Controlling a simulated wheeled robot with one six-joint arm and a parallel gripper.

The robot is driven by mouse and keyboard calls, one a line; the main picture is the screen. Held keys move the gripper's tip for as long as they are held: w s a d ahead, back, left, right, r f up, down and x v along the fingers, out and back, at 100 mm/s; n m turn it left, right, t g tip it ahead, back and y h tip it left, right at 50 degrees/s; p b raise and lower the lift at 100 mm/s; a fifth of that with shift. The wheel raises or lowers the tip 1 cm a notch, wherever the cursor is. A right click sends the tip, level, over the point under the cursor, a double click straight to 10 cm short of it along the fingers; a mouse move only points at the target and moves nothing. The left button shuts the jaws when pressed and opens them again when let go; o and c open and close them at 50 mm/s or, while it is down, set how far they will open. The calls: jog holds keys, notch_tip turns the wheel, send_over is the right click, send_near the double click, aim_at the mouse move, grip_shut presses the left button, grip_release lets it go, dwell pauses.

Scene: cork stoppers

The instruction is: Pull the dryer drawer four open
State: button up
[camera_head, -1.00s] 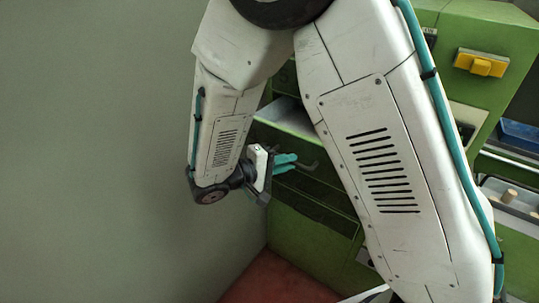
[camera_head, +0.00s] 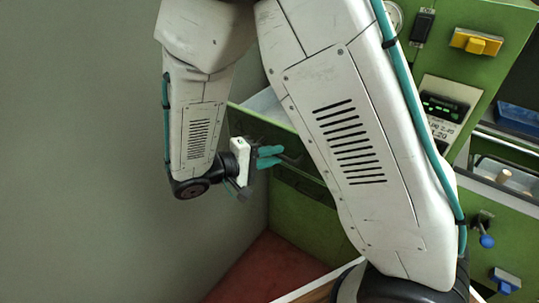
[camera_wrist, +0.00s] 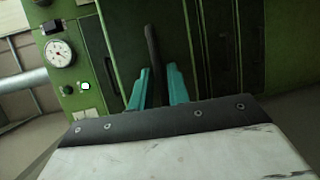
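A green drawer (camera_head: 262,128) stands out from the green dryer cabinet (camera_head: 318,232), with its pale interior showing above the front edge. No number is readable on it. My gripper (camera_head: 270,156) is at the drawer front, its teal fingers at a dark bar handle (camera_head: 291,158). In the wrist view, the handle (camera_wrist: 153,55) runs between the two teal fingertips (camera_wrist: 157,88), which are close against it on both sides. My arm hides much of the cabinet front and the right part of the drawer.
A yellow switch (camera_head: 476,42), a display panel (camera_head: 447,106) and a gauge (camera_wrist: 60,53) are on the cabinet. Blue-ended controls (camera_head: 487,240) and a tray with corks (camera_head: 505,175) are at right. A grey wall (camera_head: 80,150) stands at left; red floor (camera_head: 250,265) shows below.

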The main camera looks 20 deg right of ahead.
jog(key=shift+o, duration=0.8)
jog(key=shift+a, duration=0.1)
jog(key=v, duration=0.7)
jog(key=shift+a, duration=0.35)
jog(key=shift+r, duration=0.1)
